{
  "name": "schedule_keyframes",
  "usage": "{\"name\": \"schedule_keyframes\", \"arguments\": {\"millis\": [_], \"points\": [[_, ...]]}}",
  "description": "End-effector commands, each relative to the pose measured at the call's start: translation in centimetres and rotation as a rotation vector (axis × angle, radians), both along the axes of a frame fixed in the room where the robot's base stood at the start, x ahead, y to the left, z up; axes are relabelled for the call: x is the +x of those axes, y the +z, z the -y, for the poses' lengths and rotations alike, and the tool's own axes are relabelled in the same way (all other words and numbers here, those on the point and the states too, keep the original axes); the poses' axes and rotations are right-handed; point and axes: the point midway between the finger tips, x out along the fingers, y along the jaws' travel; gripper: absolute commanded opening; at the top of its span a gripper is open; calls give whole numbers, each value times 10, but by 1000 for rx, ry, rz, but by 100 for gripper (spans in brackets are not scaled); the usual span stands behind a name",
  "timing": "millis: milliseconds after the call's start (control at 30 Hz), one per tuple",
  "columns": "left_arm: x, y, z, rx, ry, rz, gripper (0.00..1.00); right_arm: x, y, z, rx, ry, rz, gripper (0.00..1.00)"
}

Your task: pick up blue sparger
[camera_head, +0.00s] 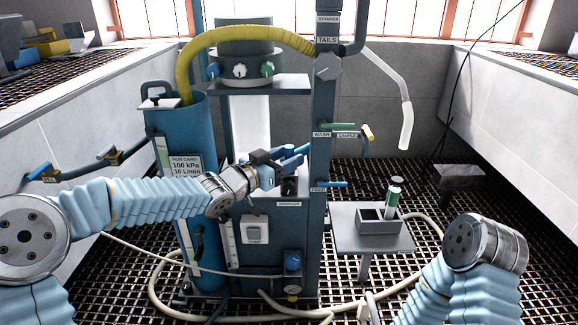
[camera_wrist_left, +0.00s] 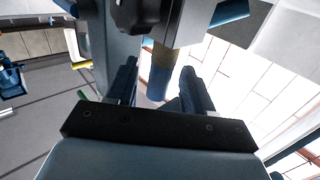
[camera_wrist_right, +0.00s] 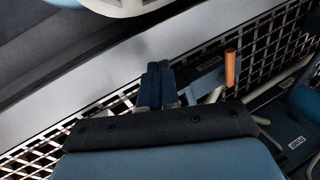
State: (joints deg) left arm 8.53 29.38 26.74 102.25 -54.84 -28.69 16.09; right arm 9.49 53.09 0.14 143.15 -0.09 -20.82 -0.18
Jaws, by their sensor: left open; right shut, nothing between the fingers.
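The blue sparger, as far as I can tell, is the cylinder with a tan band and a blue end (camera_wrist_left: 160,80) in the left wrist view. My left gripper (camera_wrist_left: 158,72) is open, with one finger on each side of this cylinder. I cannot tell whether the fingers touch it. In the head view my left gripper (camera_head: 280,166) is at the column, just above the SPARGER label (camera_head: 289,204). The gripper partly hides the parts there. My right gripper (camera_wrist_right: 160,82) is shut and empty, low and away from the column.
A tall blue cylinder (camera_head: 205,130) with a yellow hose (camera_head: 235,35) stands left of the column. A small grey table (camera_head: 372,238) at right holds a rack with a green-and-white tube (camera_head: 393,195). A pale hose (camera_head: 180,270) lies across the grated floor.

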Motion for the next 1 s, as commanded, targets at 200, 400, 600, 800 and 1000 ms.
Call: {"name": "schedule_keyframes", "arguments": {"millis": [200,400,600,800,1000], "points": [[10,0,9,1,2,-1,52,0,1,0,0,0,0,0],[10,0,9,1,2,-1,43,0,1,0,0,1,0,0],[10,0,9,1,2,-1,12,0,1,0,0,1,-1,0],[10,0,9,1,2,-1,0,0,1,0,0,0,-1,0],[9,1,9,1,2,-1,0,0,1,0,1,1,0,0]]}}
